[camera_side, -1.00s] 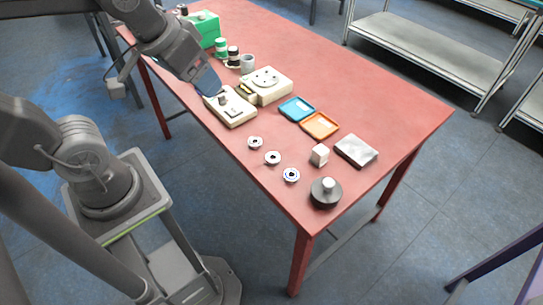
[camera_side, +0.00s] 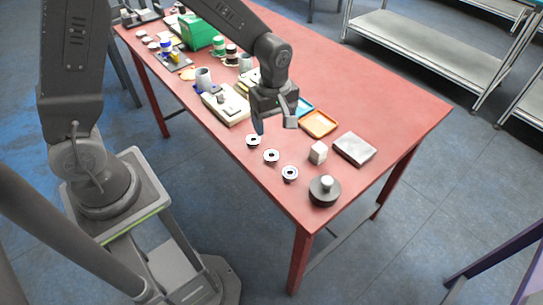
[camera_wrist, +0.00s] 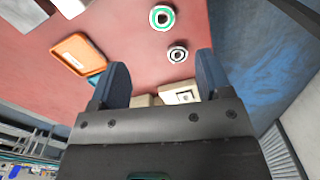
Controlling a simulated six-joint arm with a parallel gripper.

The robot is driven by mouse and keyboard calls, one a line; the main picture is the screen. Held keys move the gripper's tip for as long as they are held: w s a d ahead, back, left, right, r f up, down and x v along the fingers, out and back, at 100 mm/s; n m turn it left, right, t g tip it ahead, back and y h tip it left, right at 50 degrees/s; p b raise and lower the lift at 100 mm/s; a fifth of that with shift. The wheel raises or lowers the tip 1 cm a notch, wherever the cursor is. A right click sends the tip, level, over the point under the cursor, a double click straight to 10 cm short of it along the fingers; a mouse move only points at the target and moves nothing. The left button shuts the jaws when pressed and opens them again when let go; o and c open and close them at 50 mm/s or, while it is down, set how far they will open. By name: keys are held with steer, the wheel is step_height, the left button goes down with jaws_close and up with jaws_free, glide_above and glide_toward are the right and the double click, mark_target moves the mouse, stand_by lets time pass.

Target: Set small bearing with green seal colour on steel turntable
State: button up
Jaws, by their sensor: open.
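A small bearing with a green seal (camera_wrist: 161,17) lies flat on the red table in the wrist view. It seems to be the middle one of three small bearings (camera_side: 271,156) in the side view, where seal colours are too small to tell. A bearing with a dark seal (camera_wrist: 178,54) lies nearer my gripper (camera_wrist: 162,72). My gripper (camera_side: 274,124) is open and empty, above the table near the row's far end. A round dark disc with a pale knob (camera_side: 325,189) sits near the corner. I cannot tell whether it is the steel turntable or a beige, disc-topped unit mostly hidden behind my gripper.
An orange tray (camera_side: 318,123) and a partly hidden blue tray (camera_side: 304,107) lie beyond the bearings. A beige device (camera_side: 226,106) and a green box (camera_side: 201,31) are farther left. The table's right side is clear.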

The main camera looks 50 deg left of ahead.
glide_above(271, 155)
steer(key=f, duration=0.6)
steer(key=shift+d+f, duration=0.25)
steer(key=shift+d, duration=0.05)
steer(key=shift+a+f, duration=0.15)
steer(key=shift+f, duration=1.2)
steer(key=shift+a+f, duration=0.1)
steer(key=shift+f, duration=1.25)
steer(key=c, duration=1.1)
steer(key=shift+r, duration=0.15)
